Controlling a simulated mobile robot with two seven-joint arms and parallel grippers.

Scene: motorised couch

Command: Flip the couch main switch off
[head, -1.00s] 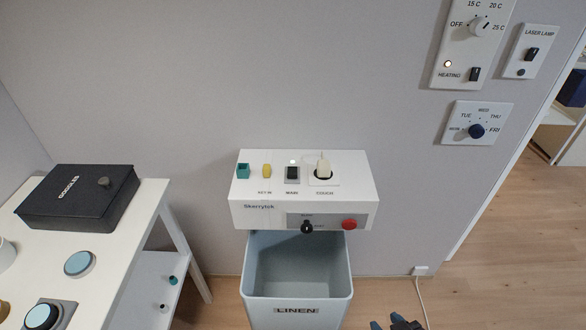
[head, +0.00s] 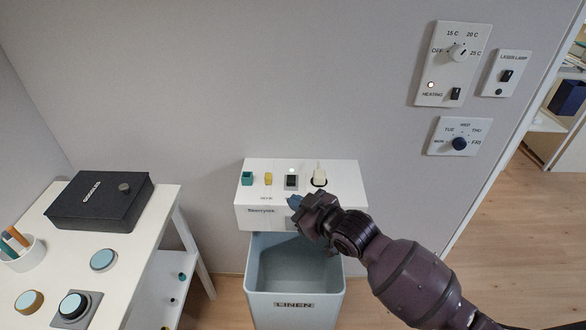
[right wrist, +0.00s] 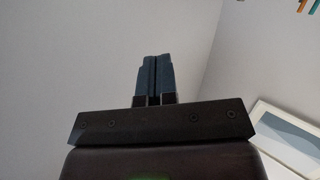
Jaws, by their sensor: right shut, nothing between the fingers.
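The couch control box (head: 262,178) is a white unit on the wall above the linen bin. The main switch (head: 291,181) is a black rocker on its top face, with a lit green-white lamp just behind it. My right gripper (head: 294,202) is in front of the box near its front top edge, just below the switch in the head view. It is shut and empty; its closed blue fingers (right wrist: 154,78) show in the right wrist view against bare wall. Whether it touches the box I cannot tell. My arm hides the box's front right part. My left gripper is not in view.
On the box are a teal socket (head: 247,178), a yellow key piece (head: 268,178) and a cream plug (head: 319,176). The linen bin (head: 292,284) stands below. A white table (head: 120,248) with a black case (head: 101,200) is at left. Wall panels (head: 453,63) are upper right.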

